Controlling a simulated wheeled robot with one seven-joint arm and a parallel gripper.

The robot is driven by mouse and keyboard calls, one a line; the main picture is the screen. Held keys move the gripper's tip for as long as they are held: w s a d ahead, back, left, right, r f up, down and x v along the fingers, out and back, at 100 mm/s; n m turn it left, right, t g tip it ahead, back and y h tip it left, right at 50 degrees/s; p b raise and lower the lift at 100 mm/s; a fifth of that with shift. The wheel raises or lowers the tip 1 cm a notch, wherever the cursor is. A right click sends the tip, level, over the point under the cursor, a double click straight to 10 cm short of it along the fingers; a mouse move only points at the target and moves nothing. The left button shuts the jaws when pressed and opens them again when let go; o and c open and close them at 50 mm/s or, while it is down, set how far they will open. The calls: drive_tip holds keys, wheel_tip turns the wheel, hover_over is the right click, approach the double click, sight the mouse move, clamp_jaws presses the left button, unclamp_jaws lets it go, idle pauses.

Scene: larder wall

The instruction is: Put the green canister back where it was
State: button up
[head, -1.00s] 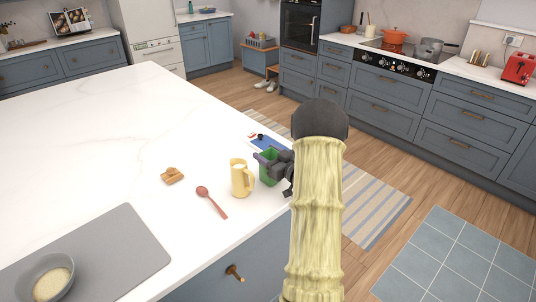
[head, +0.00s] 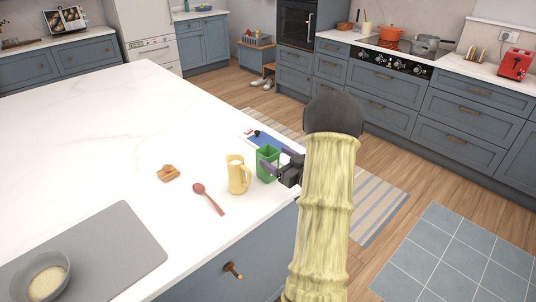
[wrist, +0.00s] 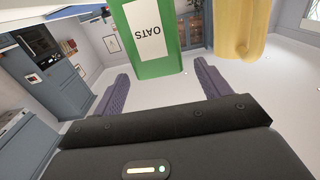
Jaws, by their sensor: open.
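The green canister (head: 266,163) stands upright on the white island worktop near its right edge. In the wrist view the green canister (wrist: 153,40) shows a white label reading OATS, upside down in that picture. My gripper (head: 274,164) is open beside the canister on its right side. In the wrist view the two purple fingers of my gripper (wrist: 160,85) are spread apart with a clear gap between them, and the canister is beyond the tips. The canister's far side is hidden.
A yellow jug (head: 237,176) stands close left of the canister. A red spoon (head: 208,199), brown sticks (head: 168,173), a blue item (head: 262,140) and a grey mat (head: 100,245) with a bowl (head: 46,276) lie on the worktop.

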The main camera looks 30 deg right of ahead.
drive_tip(key=s, duration=0.5)
drive_tip(key=shift+s+d+b, duration=0.3)
drive_tip(key=shift+d, duration=0.1)
idle(1.2)
